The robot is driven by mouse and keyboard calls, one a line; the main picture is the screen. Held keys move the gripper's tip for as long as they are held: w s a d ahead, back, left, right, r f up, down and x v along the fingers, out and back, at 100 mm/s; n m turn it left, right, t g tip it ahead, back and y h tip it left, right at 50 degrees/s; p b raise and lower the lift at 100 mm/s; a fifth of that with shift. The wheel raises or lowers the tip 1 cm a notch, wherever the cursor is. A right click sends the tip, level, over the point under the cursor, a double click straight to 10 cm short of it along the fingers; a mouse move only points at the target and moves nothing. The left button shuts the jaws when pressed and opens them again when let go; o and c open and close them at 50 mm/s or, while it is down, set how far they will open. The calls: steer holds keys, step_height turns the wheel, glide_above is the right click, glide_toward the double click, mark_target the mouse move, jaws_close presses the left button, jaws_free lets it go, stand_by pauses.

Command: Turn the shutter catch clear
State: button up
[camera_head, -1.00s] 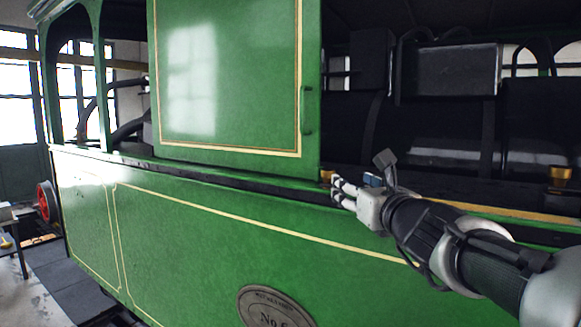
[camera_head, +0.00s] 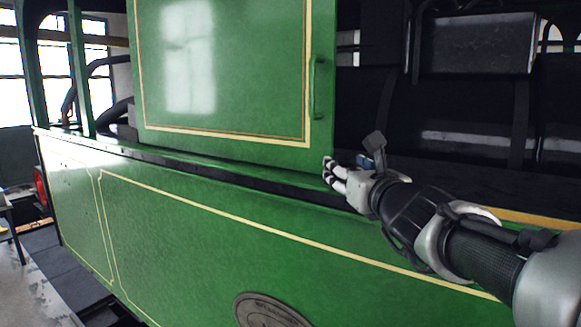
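The green shutter panel (camera_head: 225,70) with a cream line border stands on the tram's side ledge. It has a green handle (camera_head: 318,88) at its right edge. My gripper (camera_head: 328,171) is at the panel's lower right corner, just above the ledge, with its fingers pointing left. The brass catch is not visible now; my fingers cover the place by that corner. I cannot tell whether they touch or hold it, nor which way it is turned. Two finger parts show close together, but their opening is unclear.
The ledge (camera_head: 205,168) runs along the green tram side (camera_head: 220,240), with an oval plate (camera_head: 270,312) below. The opening right of the panel is dark, with a grey box (camera_head: 485,45) inside. A bench (camera_head: 8,205) stands far left.

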steer(key=c, duration=1)
